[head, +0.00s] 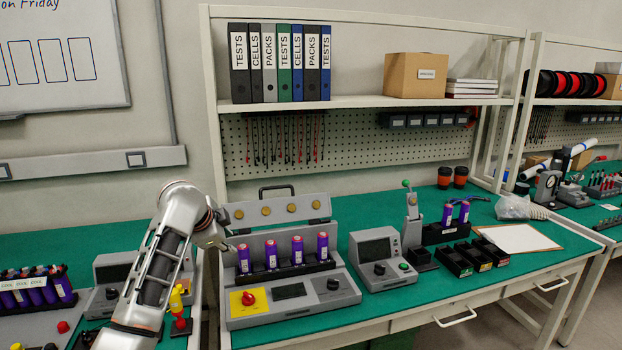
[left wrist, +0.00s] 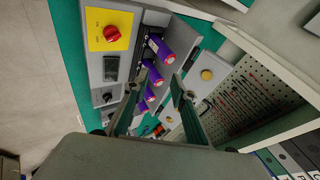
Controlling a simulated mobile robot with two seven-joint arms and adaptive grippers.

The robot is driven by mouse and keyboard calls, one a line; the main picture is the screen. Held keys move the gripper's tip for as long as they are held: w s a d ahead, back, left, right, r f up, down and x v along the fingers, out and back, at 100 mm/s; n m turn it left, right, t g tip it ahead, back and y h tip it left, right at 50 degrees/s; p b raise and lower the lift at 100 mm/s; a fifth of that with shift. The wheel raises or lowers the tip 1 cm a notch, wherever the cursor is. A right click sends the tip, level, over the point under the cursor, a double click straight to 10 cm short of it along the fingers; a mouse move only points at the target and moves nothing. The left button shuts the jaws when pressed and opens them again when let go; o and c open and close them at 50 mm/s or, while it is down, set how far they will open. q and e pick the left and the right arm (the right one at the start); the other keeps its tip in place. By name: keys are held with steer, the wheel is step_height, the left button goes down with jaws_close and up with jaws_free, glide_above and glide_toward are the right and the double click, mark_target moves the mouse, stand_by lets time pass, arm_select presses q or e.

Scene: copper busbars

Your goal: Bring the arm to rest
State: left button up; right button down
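My left arm rises from the bottom left of the head view. Its gripper (head: 229,245) hangs by the left end of a grey cell tester (head: 295,308), partly hidden by the wrist. In the left wrist view the two fingers (left wrist: 160,73) stand apart with nothing held between them. Beyond them are purple cells (left wrist: 161,48) in the tester, apart from the fingers as far as I can tell. In the head view several purple cells (head: 298,251) stand upright in its black holder, under a raised lid (head: 280,209). My right gripper is in neither view.
A small grey meter (head: 376,263) and black bins (head: 453,262) stand right of the tester on the green bench (head: 360,220). A shelf with binders (head: 283,62) runs above. Pegboard (left wrist: 245,95) is close in the wrist view.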

arm_select(q)
steer(key=s+a+f+n+y, duration=0.2)
steer(key=s+a+f, duration=0.2)
steer(key=s+f, duration=0.7)
steer(key=s+a+f+n+y, duration=0.15)
steer(key=s+a+f, duration=0.25)
steer(key=s+f, duration=0.6)
steer(key=s+a+n+g+y, duration=0.1)
steer(key=s+a+n, duration=0.15)
steer(key=s, duration=1.05)
steer(key=s+a+n+y, duration=0.1)
steer(key=s+a, duration=0.3)
steer(key=s, duration=0.8)
steer(key=w+d+f+n+t+h, duration=0.1)
steer(key=d+f+n+t+h, duration=0.2)
steer(key=d+f+h, duration=0.4)
steer(key=d+f, duration=0.7)
steer(key=d, duration=0.2)
steer(key=shift+w+d+f+t, duration=0.2)
steer(key=shift+w+f+t, duration=0.1)
steer(key=shift+w+t, duration=0.1)
